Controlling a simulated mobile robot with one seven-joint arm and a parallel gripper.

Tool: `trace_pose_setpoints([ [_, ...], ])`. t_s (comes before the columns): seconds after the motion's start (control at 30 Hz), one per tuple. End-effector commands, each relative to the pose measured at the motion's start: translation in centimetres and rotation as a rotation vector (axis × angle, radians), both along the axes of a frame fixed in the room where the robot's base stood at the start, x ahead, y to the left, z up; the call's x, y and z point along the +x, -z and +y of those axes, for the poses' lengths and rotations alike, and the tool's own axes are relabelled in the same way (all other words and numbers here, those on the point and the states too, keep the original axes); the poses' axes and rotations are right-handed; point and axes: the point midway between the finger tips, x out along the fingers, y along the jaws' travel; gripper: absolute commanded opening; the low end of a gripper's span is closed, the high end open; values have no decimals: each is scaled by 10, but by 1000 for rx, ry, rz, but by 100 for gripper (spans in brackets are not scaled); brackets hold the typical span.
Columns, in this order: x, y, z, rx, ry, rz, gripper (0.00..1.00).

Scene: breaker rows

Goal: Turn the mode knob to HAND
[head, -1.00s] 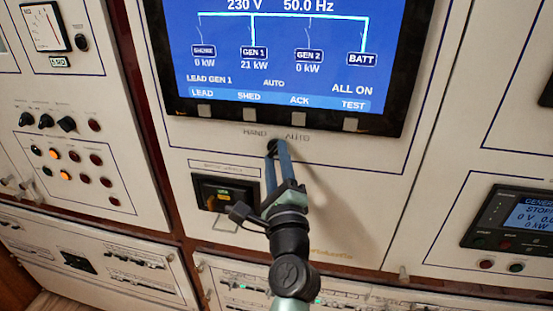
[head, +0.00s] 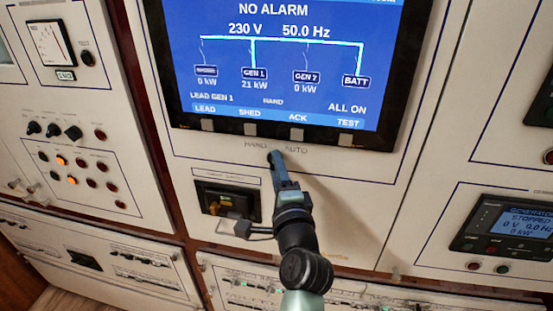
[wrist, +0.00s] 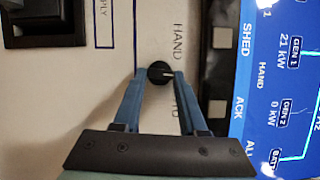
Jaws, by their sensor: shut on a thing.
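The mode knob (wrist: 160,73) is a small round black knob on the white panel below the screen, between the HAND and AUTO labels. In the wrist view its pale pointer mark aims right, toward the screen. My gripper (wrist: 160,76) has its two blue fingers on either side of the knob, shut on it. In the head view my gripper (head: 274,158) reaches up to the panel and mostly covers the knob. The screen (head: 290,60) reads NO ALARM and shows HAND in its lower line.
A black switch unit (head: 230,200) sits left of my gripper, close to it. A row of grey keys runs under the screen, just above the labels. A panel of small knobs and lamps (head: 70,155) is at the left. A generator display (head: 510,228) is at the right.

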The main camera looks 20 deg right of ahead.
Motion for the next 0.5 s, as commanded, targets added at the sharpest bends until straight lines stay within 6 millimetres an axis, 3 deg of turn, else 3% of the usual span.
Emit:
trace_pose_setpoints([
  [0.5, 0, -9, 1, -387, 0, 262, 0],
])
